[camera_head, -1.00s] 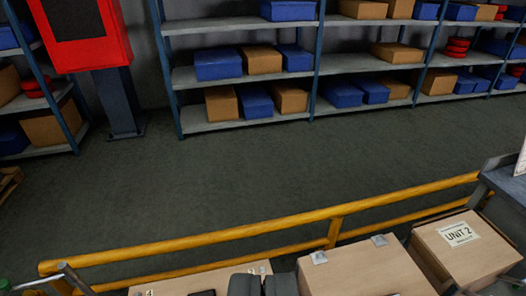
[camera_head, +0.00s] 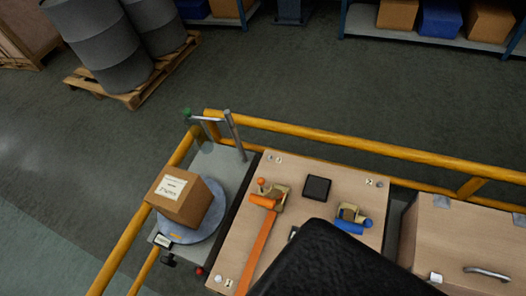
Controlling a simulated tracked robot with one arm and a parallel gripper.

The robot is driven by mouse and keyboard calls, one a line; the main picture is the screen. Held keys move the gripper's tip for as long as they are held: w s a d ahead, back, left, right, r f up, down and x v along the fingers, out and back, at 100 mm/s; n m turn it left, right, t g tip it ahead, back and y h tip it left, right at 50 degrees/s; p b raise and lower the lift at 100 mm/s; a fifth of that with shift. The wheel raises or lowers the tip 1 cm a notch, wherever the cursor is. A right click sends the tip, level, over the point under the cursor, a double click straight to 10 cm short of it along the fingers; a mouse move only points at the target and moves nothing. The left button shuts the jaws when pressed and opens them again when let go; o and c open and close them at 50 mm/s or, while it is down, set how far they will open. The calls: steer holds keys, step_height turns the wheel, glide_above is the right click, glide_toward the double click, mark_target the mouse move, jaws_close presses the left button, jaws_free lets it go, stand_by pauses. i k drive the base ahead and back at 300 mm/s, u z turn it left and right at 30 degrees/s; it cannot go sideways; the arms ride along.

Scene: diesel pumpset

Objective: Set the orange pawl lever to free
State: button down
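On a pale wooden board (camera_head: 230,240) there is a tan ratchet mechanism (camera_head: 281,195) with an orange strap (camera_head: 257,250) running down from it. An orange bar (camera_head: 262,201) and a small orange-tipped lever (camera_head: 261,182) show on its left side. I take the small tip as the orange pawl lever; its setting is too small to read. A similar ratchet with a blue part (camera_head: 350,227) sits to the right. A dark block at the bottom centre, which looks like my gripper (camera_head: 335,262), covers the lower board. Its fingers cannot be told apart. It is apart from the lever in the picture.
A cardboard box (camera_head: 182,198) sits on a round grey plate (camera_head: 205,222) left of the board. A metal post (camera_head: 234,135) and yellow rails (camera_head: 330,138) stand behind. A closed wooden case (camera_head: 445,240) is to the right. Drums (camera_head: 105,45) stand on a pallet beyond; the floor between is clear.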

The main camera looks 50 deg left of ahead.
mark_target(261, 181)
steer(key=k, duration=1.95)
steer(key=u, duration=0.55)
steer(key=i, duration=1)
